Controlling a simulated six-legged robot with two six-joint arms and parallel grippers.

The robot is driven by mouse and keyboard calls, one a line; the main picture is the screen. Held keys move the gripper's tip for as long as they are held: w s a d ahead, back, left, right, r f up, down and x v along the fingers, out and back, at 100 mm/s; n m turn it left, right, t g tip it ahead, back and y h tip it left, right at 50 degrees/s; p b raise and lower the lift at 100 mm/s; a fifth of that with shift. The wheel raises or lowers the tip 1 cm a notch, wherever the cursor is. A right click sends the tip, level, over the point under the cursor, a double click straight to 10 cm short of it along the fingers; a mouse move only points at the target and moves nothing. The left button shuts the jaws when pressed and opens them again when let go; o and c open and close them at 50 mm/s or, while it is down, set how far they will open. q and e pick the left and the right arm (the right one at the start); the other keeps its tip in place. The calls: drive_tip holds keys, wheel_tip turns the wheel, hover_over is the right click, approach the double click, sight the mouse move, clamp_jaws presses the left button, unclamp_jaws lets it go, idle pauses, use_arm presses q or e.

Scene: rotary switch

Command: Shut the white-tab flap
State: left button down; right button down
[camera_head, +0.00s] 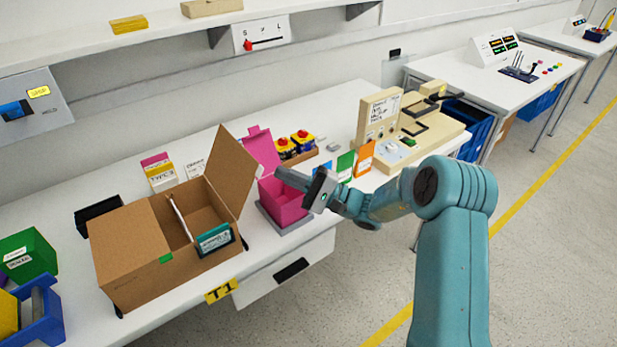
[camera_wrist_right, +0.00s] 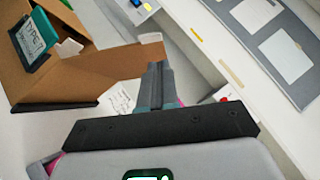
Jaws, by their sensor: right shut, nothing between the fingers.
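An open cardboard box (camera_head: 140,285) stands on the white bench. Its right flap (camera_head: 233,172) stands up, leaning outward to the right; it also shows in the right wrist view (camera_wrist_right: 95,72). The left flap (camera_head: 125,238) lies over the box's left part, with a green tab (camera_head: 166,258). My right gripper (camera_head: 285,178) is shut and empty, right of the raised flap. Its fingers (camera_wrist_right: 156,82) overlap the flap's edge; contact is unclear. My left gripper is not in view.
A pink lidded bin (camera_head: 283,203) stands just beneath my right gripper. Red-and-yellow buttons (camera_head: 302,138), coloured cards (camera_head: 365,155) and a beige machine (camera_head: 385,115) stand behind and right. A teal-framed label (camera_head: 214,239) is at the box's front opening. A shelf (camera_head: 150,30) runs above.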

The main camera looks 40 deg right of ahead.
drive_tip(key=shift+s+a+r+p, duration=0.15)
drive_tip(key=shift+a+r, duration=0.25)
drive_tip(key=shift+a, duration=0.2)
drive_tip(key=shift+w+a+r+p, duration=0.15)
drive_tip(key=shift+a+r, duration=0.2)
drive_tip(key=shift+a, duration=0.2)
drive_tip(key=shift+f, duration=0.1)
drive_tip(key=shift+a, duration=0.1)
